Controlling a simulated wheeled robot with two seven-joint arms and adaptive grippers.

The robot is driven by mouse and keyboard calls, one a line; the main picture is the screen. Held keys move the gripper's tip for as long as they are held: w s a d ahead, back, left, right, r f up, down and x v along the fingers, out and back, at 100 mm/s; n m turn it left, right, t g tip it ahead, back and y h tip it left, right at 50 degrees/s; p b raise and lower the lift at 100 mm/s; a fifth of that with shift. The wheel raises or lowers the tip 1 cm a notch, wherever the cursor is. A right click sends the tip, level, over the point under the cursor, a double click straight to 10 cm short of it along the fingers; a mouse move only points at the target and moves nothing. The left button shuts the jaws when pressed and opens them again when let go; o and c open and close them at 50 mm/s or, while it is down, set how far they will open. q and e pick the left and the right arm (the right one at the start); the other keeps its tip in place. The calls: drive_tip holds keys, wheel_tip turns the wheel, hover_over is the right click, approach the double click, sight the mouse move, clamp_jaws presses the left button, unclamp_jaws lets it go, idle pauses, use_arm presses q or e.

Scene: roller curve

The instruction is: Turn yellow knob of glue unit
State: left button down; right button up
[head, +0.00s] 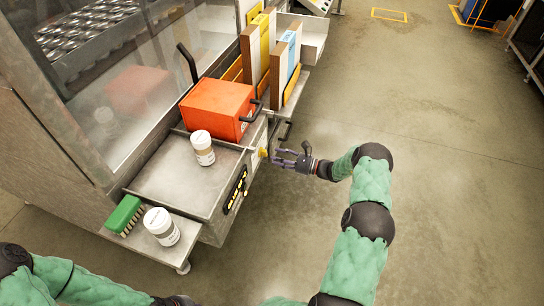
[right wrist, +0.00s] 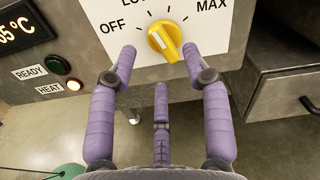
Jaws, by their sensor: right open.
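The yellow knob (right wrist: 164,40) sits on a white dial plate (right wrist: 227,32) marked OFF, LO and MAX in the right wrist view. Its white pointer line is tilted toward the upper left. In the head view the knob (head: 263,152) is a small yellow spot on the front of the glue unit (head: 212,200). My right gripper (right wrist: 160,62) is open, its purple fingers just below and to either side of the knob, apart from it. The right gripper also shows in the head view (head: 277,157). My left arm is at the bottom left of the head view; its fingers are not visible.
A display reading 55 °C (right wrist: 20,28) and READY and HEAT lamps lie left of the dial.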

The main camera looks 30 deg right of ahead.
drive_tip(key=v, duration=0.8)
drive_tip(key=shift+s, duration=0.3)
drive_tip(key=shift+d, duration=0.15)
drive_tip(key=s+a+f+n+g, duration=0.25)
drive_tip(key=a+f+g, duration=0.2)
drive_tip(key=a, duration=0.35)
drive_tip(key=s+a+f+n+g+h, duration=0.1)
drive_tip(key=s+a+f+n+g, duration=0.15)
drive_tip(key=s+a+f, duration=0.4)
drive_tip(key=a+f+n+g, duration=0.25)
drive_tip(key=a+g, duration=0.25)
drive_tip(key=a, duration=0.4)
drive_tip(key=s+a+n+g+h, duration=0.1)
drive_tip(key=s+a+n+h, duration=0.5)
drive_tip(key=s+a+n, duration=0.7)
drive_tip(key=shift+s+f+n+h, duration=0.4)
drive_tip(key=shift+s+f+n, duration=0.15)
drive_tip(key=shift+s, duration=0.5)
